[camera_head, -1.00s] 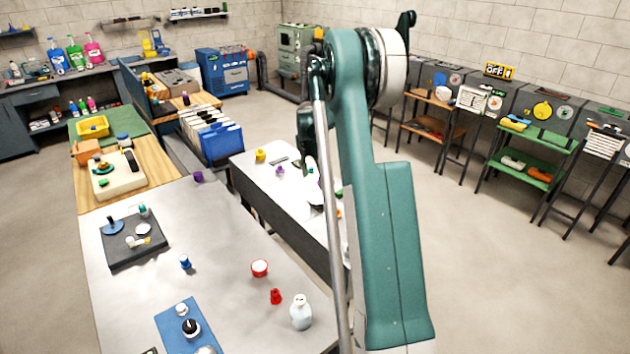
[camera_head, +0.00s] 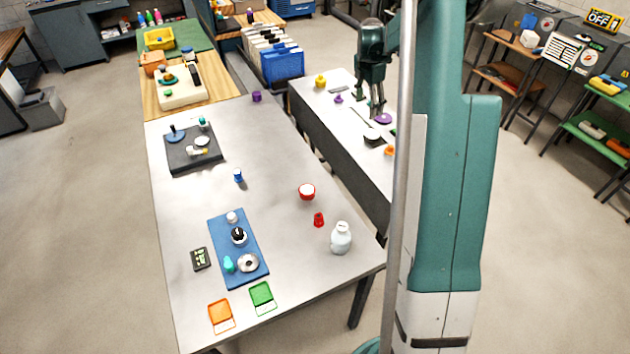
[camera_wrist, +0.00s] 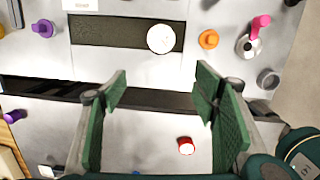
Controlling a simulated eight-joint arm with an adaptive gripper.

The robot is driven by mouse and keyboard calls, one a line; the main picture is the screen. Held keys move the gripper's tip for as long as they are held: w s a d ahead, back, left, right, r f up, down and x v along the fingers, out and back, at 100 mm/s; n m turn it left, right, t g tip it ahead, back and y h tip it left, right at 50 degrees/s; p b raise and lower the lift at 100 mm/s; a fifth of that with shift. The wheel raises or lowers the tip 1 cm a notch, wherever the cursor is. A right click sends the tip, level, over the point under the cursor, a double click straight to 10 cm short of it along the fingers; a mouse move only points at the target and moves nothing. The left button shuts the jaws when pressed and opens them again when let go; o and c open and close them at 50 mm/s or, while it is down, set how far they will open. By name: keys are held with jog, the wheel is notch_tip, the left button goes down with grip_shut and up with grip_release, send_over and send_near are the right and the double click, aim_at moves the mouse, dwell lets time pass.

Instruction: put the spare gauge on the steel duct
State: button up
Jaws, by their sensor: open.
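A long grey metal body with a dark strip along its top, perhaps the steel duct (camera_head: 320,101), stands right of the main table; it also fills the upper wrist view (camera_wrist: 120,62). A round, pale-faced disc (camera_wrist: 160,38) sits at the right end of the dark strip; in the head view it shows as a dark, short cylinder (camera_head: 373,137). I cannot tell whether it is the spare gauge. A black-and-white round knob or dial (camera_head: 239,236) lies on the blue mat. My gripper (camera_wrist: 160,90) is open and empty, fingers pointing down over the long body.
On the long body are a purple piece (camera_wrist: 43,28), an orange piece (camera_wrist: 208,39) and a pink-topped piece (camera_wrist: 260,22). A dark gap separates both surfaces.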

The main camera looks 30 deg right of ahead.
jog(key=s+a+r+m+t, duration=0.1)
jog(key=s+a+r+m, duration=0.2)
jog(key=s+a+r, duration=0.45)
jog(key=s+a+r+m+t, duration=0.1)
jog(key=s+a+r+m, duration=0.25)
jog(key=a, duration=0.65)
jog(key=s+a+r+m+t, duration=0.1)
jog(key=s+a+r+m, duration=0.1)
jog(key=s+a+r, duration=0.4)
jog(key=s+a+f+m+t+y, duration=0.1)
jog(key=s+a+m, duration=0.9)
jog(key=s+a, duration=1)
jog(key=s+f+t, duration=0.1)
jog(key=s+t, duration=0.1)
jog(key=s, duration=0.2)
jog(key=shift+a+f, duration=0.15)
jog(key=shift+a, duration=0.15)
